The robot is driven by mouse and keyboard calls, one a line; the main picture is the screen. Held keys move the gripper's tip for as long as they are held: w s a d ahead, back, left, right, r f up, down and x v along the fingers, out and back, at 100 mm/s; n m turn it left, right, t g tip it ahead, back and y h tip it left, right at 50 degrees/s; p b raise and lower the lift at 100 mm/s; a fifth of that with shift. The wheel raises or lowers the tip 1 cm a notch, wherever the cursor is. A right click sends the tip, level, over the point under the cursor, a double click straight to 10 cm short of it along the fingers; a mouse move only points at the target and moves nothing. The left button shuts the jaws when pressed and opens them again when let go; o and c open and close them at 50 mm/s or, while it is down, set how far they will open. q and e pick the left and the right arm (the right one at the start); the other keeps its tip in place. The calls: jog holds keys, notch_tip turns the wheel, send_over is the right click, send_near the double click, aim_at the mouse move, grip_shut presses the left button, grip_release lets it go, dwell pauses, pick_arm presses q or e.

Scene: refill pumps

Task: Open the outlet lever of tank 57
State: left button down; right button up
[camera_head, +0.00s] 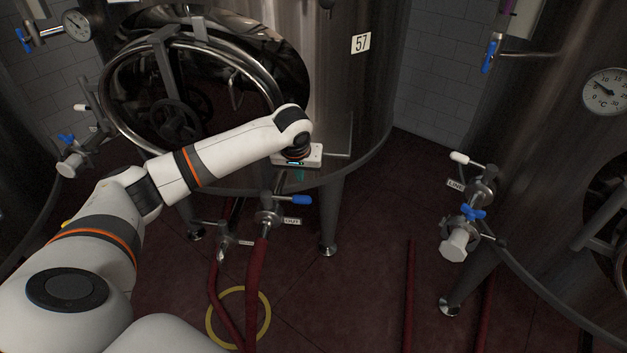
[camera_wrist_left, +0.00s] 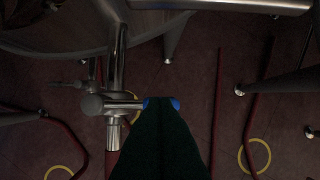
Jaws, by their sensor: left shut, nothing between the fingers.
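Tank 57 (camera_head: 366,85) is the steel tank at the centre top, with a white "57" plate. Its outlet lever (camera_head: 294,200) has a blue handle and points right, just above a small "OUT" label, under the tank. My left gripper (camera_head: 300,175) is shut and empty, a little above the blue handle in the head view. In the left wrist view the dark green fingers (camera_wrist_left: 160,140) cover most of the handle, and only blue ends (camera_wrist_left: 175,104) show. I cannot tell whether they touch. My right gripper is not in view.
A red hose (camera_head: 257,290) runs down from the outlet to the floor, through a yellow ring (camera_head: 212,318). A second valve (camera_head: 222,240) sits left of the outlet. A tank leg (camera_head: 328,225) stands to the right. Another tank's blue-handled valve (camera_head: 473,212) is further right.

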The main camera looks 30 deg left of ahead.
aim_at(289, 198)
pick_arm(q)
jog(key=x, duration=0.8)
jog(key=shift+f+b, duration=0.3)
jog(key=shift+w, duration=0.1)
